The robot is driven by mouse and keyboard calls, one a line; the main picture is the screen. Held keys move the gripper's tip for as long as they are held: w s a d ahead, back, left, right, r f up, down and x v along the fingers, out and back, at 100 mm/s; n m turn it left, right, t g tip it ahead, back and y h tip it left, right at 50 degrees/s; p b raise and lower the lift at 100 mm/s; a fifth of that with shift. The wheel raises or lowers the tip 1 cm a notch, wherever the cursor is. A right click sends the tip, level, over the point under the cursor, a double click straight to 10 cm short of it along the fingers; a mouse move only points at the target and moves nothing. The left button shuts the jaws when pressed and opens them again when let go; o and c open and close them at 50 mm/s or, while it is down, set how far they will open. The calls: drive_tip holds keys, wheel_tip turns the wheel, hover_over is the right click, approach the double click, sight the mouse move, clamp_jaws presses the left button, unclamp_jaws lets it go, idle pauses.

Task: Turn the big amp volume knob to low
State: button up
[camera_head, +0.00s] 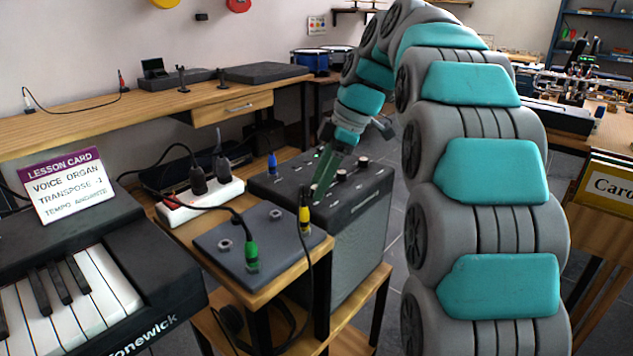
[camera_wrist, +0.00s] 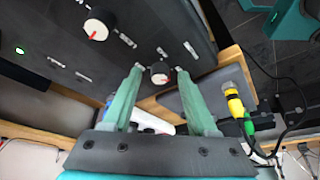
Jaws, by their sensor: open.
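The big amp (camera_head: 362,225) is a dark box with a grey front grille, standing on a wooden stand in the head view. Its top panel (camera_wrist: 60,45) carries white-capped knobs with red pointer marks. One knob (camera_wrist: 160,73) lies between my fingertips in the wrist view; a larger-looking knob (camera_wrist: 99,24) is up and to the left. Two knobs show beside my gripper in the head view, a nearer one (camera_head: 341,175) and a farther one (camera_head: 363,160). Labels are too small to read. My gripper (camera_head: 318,188) is open, its green fingers pointing down at the panel.
A grey pedal box (camera_head: 262,240) with green and yellow plugs sits left of the amp. A white power strip (camera_head: 200,203) with black plugs lies behind it. A keyboard (camera_head: 80,270) with a lesson card (camera_head: 70,187) is at the left. Cables hang around the pedal box.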

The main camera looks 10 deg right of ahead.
clamp_jaws()
idle(0.4)
